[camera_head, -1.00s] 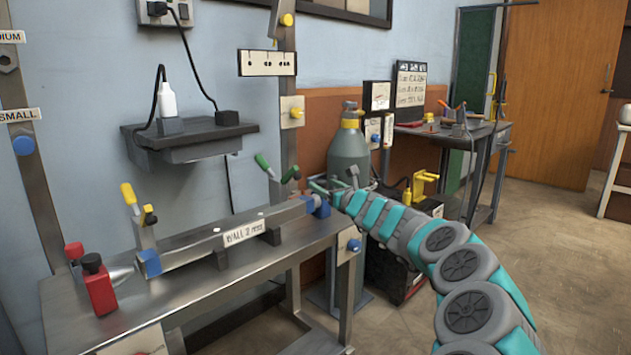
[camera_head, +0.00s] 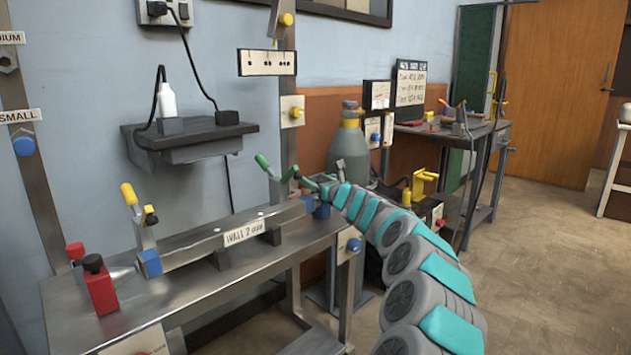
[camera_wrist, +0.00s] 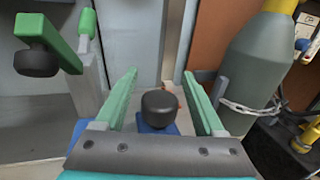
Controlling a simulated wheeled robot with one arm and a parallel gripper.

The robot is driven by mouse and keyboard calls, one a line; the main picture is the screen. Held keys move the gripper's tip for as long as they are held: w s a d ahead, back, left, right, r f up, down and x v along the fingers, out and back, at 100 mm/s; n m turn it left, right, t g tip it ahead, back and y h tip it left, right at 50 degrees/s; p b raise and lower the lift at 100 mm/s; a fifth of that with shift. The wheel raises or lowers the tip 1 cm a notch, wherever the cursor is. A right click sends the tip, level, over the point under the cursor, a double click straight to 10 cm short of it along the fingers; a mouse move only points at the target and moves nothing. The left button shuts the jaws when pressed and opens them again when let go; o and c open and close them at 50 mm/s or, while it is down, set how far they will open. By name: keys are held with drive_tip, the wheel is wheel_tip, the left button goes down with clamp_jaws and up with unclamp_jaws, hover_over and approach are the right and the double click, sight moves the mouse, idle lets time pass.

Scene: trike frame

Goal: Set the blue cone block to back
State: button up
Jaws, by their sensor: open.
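The blue cone block (camera_head: 321,210) is at the right end of the metal bench fixture in the head view, partly hidden by my gripper. In the wrist view the block (camera_wrist: 157,129) shows as a strip of blue under a black knob (camera_wrist: 160,107). My gripper (camera_head: 306,184) is above the block in the head view. In the wrist view my gripper (camera_wrist: 160,76) is open, with one green finger on each side of the knob. I cannot tell whether the fingers touch it. The block's cone is hidden.
A green-handled clamp (camera_head: 265,166) stands just left of my gripper. A red block (camera_head: 99,286) with a black knob sits at the fixture's left end. A chained gas cylinder (camera_head: 348,155) stands close behind my arm. Open floor (camera_head: 560,250) lies to the right.

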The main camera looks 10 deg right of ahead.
clamp_jaws()
idle(0.4)
idle(0.9)
